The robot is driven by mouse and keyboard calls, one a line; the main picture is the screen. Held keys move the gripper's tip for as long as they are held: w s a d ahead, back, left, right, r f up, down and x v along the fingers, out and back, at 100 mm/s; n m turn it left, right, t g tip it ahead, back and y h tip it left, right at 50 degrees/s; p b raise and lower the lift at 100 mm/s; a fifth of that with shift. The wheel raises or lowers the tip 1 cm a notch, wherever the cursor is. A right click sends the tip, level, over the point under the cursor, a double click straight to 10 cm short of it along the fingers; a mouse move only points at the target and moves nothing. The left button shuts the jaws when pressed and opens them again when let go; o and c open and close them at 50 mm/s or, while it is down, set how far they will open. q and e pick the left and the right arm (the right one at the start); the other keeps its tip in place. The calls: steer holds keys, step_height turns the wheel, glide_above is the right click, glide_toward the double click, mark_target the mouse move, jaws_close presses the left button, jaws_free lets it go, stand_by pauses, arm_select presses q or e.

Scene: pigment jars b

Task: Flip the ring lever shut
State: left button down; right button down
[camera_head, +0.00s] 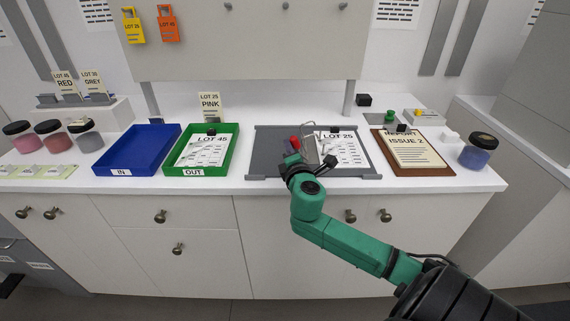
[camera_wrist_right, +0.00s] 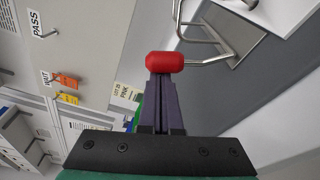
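The red knob (camera_head: 294,142) of the ring lever stands above the grey binder board (camera_head: 268,140) on the counter. In the wrist view the red knob (camera_wrist_right: 165,62) sits on a thin metal lever (camera_wrist_right: 208,61), beside bent metal ring wires (camera_wrist_right: 202,28). The wires also stand up in the head view (camera_head: 311,137). My right gripper (camera_head: 293,160) is just in front of the knob. In the wrist view its fingers (camera_wrist_right: 161,82) are together, with the knob right at their tips; touch or a small gap cannot be told. My left gripper is out of view.
A LOT 25 sheet (camera_head: 338,148) lies on the board's right side. A green OUT tray (camera_head: 179,158) and a blue IN tray (camera_head: 135,157) are to the left. A brown clipboard (camera_head: 446,167) and a blue jar (camera_head: 479,151) are to the right.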

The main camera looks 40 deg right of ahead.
mark_target(297, 139)
steer(key=shift+s+d+r+m+b, duration=0.2)
steer(key=shift+s+d+m+b, duration=0.1)
steer(key=shift+m, duration=0.3)
steer(key=shift+s+d+r+m+b, duration=0.15)
steer(key=shift+d+r+m+b, duration=0.1)
steer(key=shift+m, duration=0.35)
steer(key=shift+s+d+r+m+t+b, duration=0.4)
steer(key=shift+d+r+m+b, duration=0.1)
steer(key=shift+m, duration=0.4)
steer(key=shift+f, duration=0.1)
